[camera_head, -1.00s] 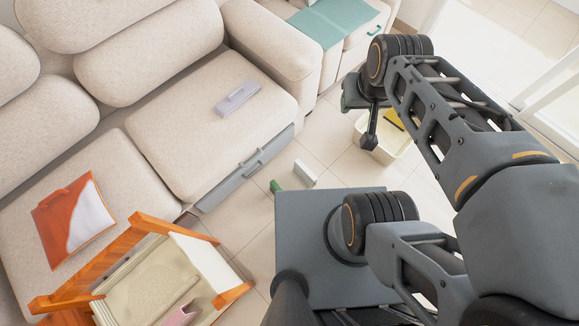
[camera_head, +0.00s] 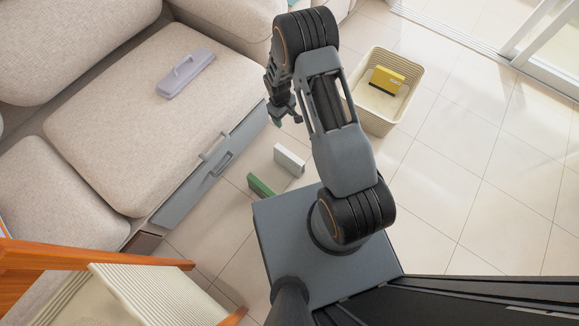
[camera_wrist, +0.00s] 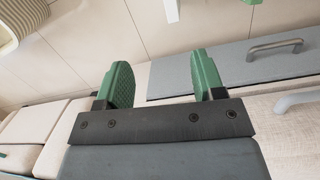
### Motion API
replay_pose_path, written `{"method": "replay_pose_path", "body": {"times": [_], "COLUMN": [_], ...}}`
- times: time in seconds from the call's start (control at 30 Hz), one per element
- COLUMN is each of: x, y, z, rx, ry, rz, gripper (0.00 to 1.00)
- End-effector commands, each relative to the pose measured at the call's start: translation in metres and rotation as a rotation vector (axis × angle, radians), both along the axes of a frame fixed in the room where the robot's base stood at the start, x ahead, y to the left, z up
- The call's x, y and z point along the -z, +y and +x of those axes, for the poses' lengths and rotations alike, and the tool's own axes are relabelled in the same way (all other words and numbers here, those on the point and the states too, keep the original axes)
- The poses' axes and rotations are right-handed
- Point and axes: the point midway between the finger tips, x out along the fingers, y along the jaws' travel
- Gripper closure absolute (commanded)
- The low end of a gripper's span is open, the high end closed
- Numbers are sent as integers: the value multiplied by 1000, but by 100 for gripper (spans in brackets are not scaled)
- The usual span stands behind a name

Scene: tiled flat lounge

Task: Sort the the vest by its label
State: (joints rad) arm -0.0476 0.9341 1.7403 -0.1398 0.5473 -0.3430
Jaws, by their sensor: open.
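No whole vest and no readable label show now. A thin orange sliver (camera_head: 3,230) at the left edge of the head view may be part of the orange-and-white folded item seen on the sofa earlier; I cannot tell if it is the vest. My gripper (camera_head: 284,116) hangs above the floor, between the sofa front and the cream basket. In the wrist view its two green fingers (camera_wrist: 162,80) are spread apart with nothing between them.
The cream basket (camera_head: 362,119) holds a yellow box (camera_head: 386,80). A green box (camera_head: 261,185) and a white box (camera_head: 289,160) are on the floor. A lilac handled item (camera_head: 186,73) lies on the sofa (camera_head: 130,110). Grey drawer front (camera_head: 190,198). Orange wooden furniture (camera_head: 40,257) stands lower left. Right floor is clear.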

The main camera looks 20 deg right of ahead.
Motion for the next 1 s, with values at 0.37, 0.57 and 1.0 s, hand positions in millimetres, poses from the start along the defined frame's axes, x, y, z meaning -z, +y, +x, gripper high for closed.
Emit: {"method": "replay_pose_path", "body": {"times": [0.37,0.57,1.0], "x": [127,164,199], "y": [-1,-4,-7], "z": [-14,-20,-24], "rx": [-70,-70,-69], "ry": [58,59,58], "rz": [1,0,0], "gripper": [37,37,37]}}
